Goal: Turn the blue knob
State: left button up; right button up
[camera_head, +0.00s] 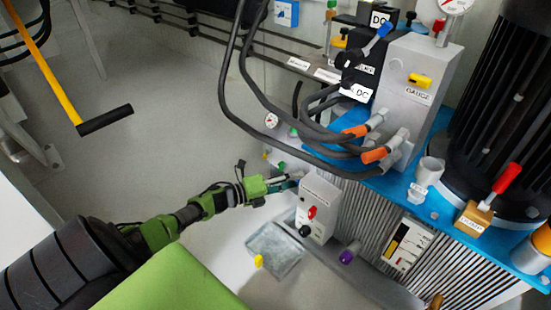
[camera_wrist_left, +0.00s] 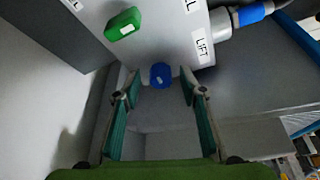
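The blue knob (camera_wrist_left: 160,75) is on the lower edge of a grey box (camera_wrist_left: 165,38) in the left wrist view, near a "LIFT" label (camera_wrist_left: 202,48). My left gripper (camera_wrist_left: 159,90) is open, its green-padded fingers on either side of the knob with gaps to both. I cannot tell how deep the knob sits between the fingertips. In the head view the left gripper (camera_head: 287,183) reaches in from the left to the grey box beside the blue machine frame. The knob cannot be made out there. My right gripper is not in view.
A green knob (camera_wrist_left: 122,24) is on the same box, up and left of the blue one. Thick black hoses (camera_head: 262,90) loop above my left gripper. A white box with a red knob (camera_head: 317,208) stands right of it. The floor (camera_head: 150,150) behind is open.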

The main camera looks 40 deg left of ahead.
pick_arm(q)
jog(key=v, duration=1)
jog(key=shift+s, duration=0.3)
jog(key=shift+s+a+r, duration=0.1)
jog(key=shift+a, duration=0.1)
